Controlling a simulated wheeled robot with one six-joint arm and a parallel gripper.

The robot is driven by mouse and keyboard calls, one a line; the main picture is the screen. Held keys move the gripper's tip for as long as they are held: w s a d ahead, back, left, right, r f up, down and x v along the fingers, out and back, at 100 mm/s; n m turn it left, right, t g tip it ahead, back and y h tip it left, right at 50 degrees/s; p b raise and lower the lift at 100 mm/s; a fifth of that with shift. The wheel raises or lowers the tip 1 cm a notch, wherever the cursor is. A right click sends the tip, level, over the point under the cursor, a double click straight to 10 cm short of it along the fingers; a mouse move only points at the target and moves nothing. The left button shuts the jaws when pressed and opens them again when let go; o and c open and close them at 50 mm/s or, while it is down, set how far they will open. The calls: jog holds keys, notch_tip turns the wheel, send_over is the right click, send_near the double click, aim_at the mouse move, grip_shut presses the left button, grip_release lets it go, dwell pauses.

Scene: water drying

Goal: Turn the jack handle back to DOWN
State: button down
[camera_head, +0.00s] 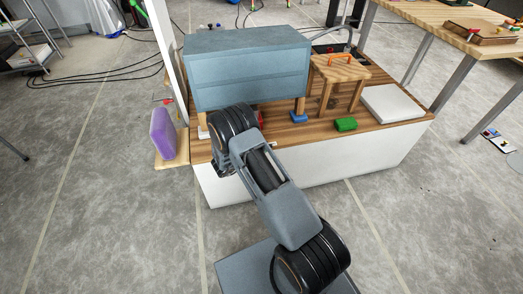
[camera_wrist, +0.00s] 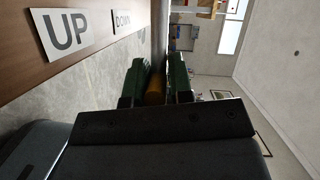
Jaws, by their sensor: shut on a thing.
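In the wrist view my gripper (camera_wrist: 158,80) has its two green fingers closed around a yellow-brown handle (camera_wrist: 155,92), which appears to be the jack handle. The rest of the handle and its pivot are hidden. A large white UP label (camera_wrist: 65,34) and a smaller DOWN label (camera_wrist: 122,22) lie on the brown wooden surface at upper left, apart from the fingers. In the head view my arm reaches to the front of the blue-grey cabinet (camera_head: 245,75) and hides the gripper and handle. A small red part (camera_head: 261,118) shows beside the arm, under the cabinet.
The cabinet stands on a wood-topped white platform (camera_head: 310,165). A purple sponge (camera_head: 163,134) stands at left on a small ledge. A blue block (camera_head: 298,116), green block (camera_head: 346,125), wooden stool (camera_head: 341,72) and white slab (camera_head: 392,103) are to the right. The floor in front is clear.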

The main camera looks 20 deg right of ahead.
jog(key=shift+d+h, duration=0.1)
jog(key=shift+h, duration=0.3)
jog(key=c, duration=1)
grip_release()
jog(key=shift+c, duration=0.2)
jog(key=shift+a, duration=0.45)
jog(key=s+a+p, duration=0.1)
jog(key=s+a, duration=0.1)
jog(key=a, duration=1)
jog(key=shift+s+a+r+p, duration=0.3)
jog(key=shift+a+r+p, duration=0.05)
jog(key=shift+a+p, duration=0.05)
